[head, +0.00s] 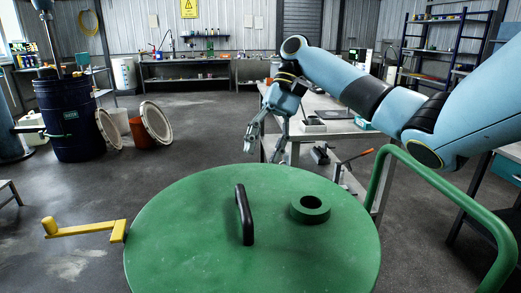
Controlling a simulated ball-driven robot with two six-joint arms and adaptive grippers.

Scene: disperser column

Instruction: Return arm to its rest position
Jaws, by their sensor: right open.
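My right arm (345,80) comes in from the right, reaches up and across, and bends down at the wrist. My right gripper (268,138) hangs open and empty at its end, pointing down. In the picture it shows above the far edge of the green round lid (185,235), apart from it. The lid carries a black handle (244,215) and a green ring-shaped collar (310,209). My left gripper is not in view.
A yellow crank (85,230) sticks out left of the lid. A green tubular rail (440,185) curves along the right, below my arm. A workbench (335,127) stands behind the gripper. A dark blue drum (68,120) stands at the left.

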